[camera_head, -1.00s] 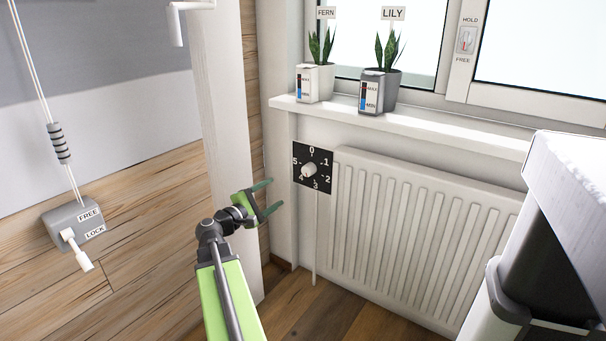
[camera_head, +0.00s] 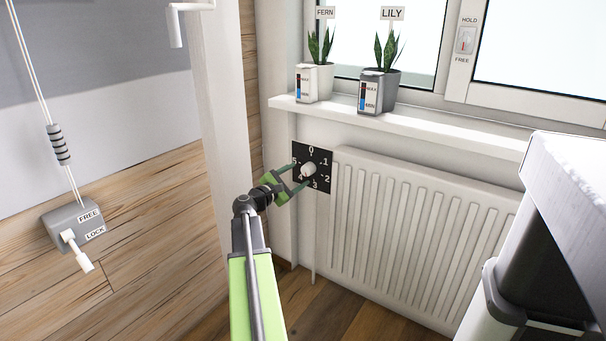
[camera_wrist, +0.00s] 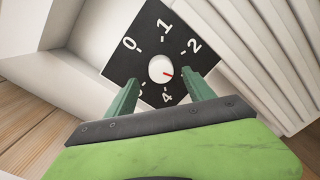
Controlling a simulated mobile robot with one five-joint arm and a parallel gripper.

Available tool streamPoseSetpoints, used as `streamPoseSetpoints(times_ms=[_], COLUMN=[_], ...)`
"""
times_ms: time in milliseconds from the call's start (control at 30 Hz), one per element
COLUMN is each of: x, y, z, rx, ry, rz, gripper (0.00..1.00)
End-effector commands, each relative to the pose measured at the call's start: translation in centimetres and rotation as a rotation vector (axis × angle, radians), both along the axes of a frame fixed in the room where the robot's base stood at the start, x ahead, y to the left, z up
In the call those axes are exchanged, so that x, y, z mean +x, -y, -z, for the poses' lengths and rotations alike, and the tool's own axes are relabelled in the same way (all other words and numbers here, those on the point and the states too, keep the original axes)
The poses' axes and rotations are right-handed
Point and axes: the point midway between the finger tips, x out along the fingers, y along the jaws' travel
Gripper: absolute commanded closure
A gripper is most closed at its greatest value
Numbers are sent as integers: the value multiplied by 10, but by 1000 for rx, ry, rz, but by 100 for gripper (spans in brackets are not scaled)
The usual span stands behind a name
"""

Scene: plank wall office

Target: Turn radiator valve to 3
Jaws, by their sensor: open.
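The radiator valve is a round white knob (camera_head: 309,169) on a black square dial plate (camera_head: 325,158) numbered 0 to 5, at the radiator's left end. In the wrist view the knob (camera_wrist: 161,67) has a small red mark pointing right and slightly down, between the 2 and the 4. The 3 is hidden there behind the right finger, and the 5 is partly covered. My gripper (camera_head: 299,174) is open just in front of the dial, its fingertips toward either side of the knob. In the wrist view my gripper (camera_wrist: 160,80) shows empty space between its fingers, short of the knob.
The white radiator (camera_head: 420,235) stands right of the dial, below a sill (camera_head: 430,128) with two potted plants. A white post (camera_head: 222,110) stands left of my arm. A dark and white object (camera_head: 550,230) fills the right foreground. A FREE/LOCK box (camera_head: 75,222) is left.

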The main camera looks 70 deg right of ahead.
Motion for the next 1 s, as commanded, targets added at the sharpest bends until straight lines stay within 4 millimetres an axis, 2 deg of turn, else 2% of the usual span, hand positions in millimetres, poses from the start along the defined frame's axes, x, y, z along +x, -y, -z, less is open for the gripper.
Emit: streamPoseSetpoints(times_ms=[33, 200, 333, 600, 1000], x=[-3, -11, -13, -14, -13], y=[13, 37, 44, 44, 44], z=[0, 0, 0, 0, 0], rx=[0, 0, -1, 0, -1], ry=[0, 0, 0, 0, 0], rz=[2, 0, -1, -1, -3], gripper=[38, 38, 38, 39, 92])
